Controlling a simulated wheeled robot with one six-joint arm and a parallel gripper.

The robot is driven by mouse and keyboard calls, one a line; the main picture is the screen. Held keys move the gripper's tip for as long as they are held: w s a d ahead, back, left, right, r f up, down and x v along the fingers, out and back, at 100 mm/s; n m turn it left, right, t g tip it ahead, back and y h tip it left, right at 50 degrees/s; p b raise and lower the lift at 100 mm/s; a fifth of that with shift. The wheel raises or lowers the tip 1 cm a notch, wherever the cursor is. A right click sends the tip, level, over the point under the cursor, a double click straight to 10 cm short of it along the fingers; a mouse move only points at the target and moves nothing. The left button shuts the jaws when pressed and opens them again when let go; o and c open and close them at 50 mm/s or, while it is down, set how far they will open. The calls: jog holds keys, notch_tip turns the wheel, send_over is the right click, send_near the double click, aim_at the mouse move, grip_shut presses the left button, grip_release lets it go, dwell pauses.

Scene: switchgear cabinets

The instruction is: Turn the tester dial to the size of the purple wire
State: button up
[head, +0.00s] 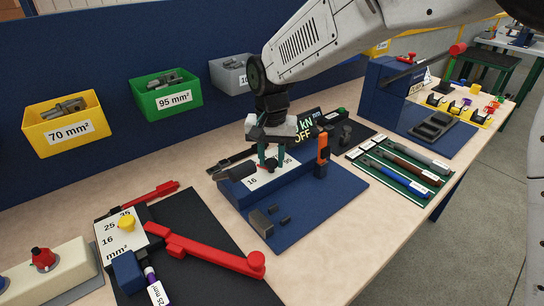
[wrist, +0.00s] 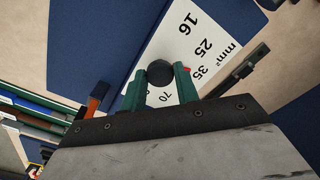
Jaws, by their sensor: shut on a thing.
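The tester (head: 308,208) is a blue bench unit with a white dial plate, which also shows in the wrist view (wrist: 180,45). There the plate reads 16, 25, 35, 70 and mm². My gripper (head: 268,160) is over the plate, its green fingers shut on the black round dial knob (wrist: 160,73). A small red mark shows by the right fingertip in the wrist view; the fingers partly hide it, so I cannot tell its exact setting. The purple wire (head: 149,273) is at the lower left, with a white tag (head: 158,293) that reads 25 mm².
A red-handled tool (head: 205,253) with a yellow knob lies on a black mat at left. A display (head: 305,125) reading kN OFF stands behind my gripper. A green tray (head: 400,172) of coloured tools is at right. Yellow, green and grey bins hang on the back panel.

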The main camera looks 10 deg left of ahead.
aim_at(271, 161)
jog(key=shift+n, duration=3.1)
jog(key=o, duration=1)
jog(key=shift+c, duration=0.2)
jog(key=shift+r, duration=0.15)
notch_tip(271, 161, up, 8)
jog(key=shift+f, duration=0.2)
